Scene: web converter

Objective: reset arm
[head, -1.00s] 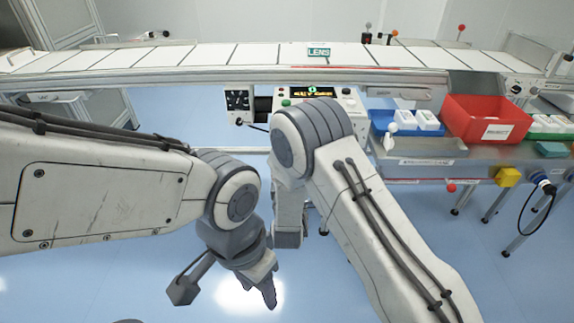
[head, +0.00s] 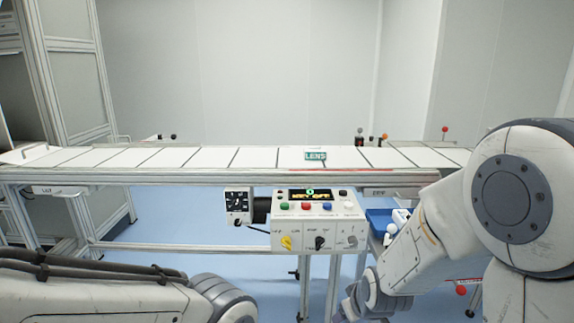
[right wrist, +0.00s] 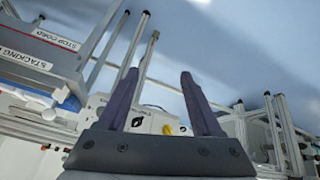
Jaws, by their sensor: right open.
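My right arm is folded at the right of the head view, with its dark gripper (head: 355,303) low in the picture, partly cut by the bottom edge. In the right wrist view my right gripper (right wrist: 159,76) is open, with its two dark fingers apart and nothing between them. My left arm lies along the bottom left of the head view. Its gripper is out of the picture.
A white conveyor (head: 200,157) with a green LENS label (head: 316,156) crosses the view. A control box (head: 318,220) with buttons and a yellow knob hangs below it. A blue bin (head: 379,217) is partly hidden by my right arm. Blue floor lies below.

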